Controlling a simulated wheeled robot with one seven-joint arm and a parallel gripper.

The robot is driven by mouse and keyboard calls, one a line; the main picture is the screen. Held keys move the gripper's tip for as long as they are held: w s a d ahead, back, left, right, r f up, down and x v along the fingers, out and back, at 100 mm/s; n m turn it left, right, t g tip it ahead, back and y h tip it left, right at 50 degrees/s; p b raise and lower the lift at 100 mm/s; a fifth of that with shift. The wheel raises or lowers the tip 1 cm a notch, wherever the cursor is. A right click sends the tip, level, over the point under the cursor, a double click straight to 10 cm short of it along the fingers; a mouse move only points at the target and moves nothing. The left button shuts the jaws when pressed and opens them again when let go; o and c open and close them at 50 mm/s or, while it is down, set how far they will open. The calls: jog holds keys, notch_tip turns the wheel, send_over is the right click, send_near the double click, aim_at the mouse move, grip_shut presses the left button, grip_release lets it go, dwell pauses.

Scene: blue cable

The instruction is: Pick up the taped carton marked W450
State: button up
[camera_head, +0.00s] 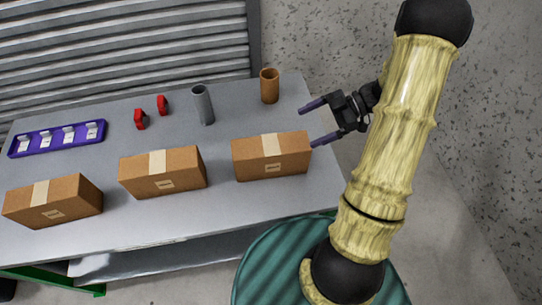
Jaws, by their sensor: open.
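Three brown taped cartons stand in a row on the grey table: a left carton (54,201), a middle carton (162,172) and a right carton (271,157). The label print is too small to read, so I cannot tell which one is marked W450. My gripper (312,124) is open and empty, with its two dark purple fingers pointing left. In the picture it is at the right end of the right carton, its lower fingertip close to that carton's edge; I cannot tell whether they touch.
Behind the cartons on the table (240,205) are a purple tray (57,139) with several white pieces, two red items (140,119), a grey cylinder (203,104) and a brown cylinder (269,86). A corrugated metal shutter (130,45) is behind the table.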

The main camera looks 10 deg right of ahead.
aim_at(273, 144)
jog(key=x, duration=0.6)
jog(key=shift+a+f, duration=0.15)
jog(key=shift+a, duration=0.1)
jog(key=x, duration=0.5)
jog(key=shift+s+f, duration=0.1)
jog(key=shift+f, duration=0.1)
jog(key=shift+c, duration=0.2)
grip_shut()
jog(key=shift+r, duration=0.15)
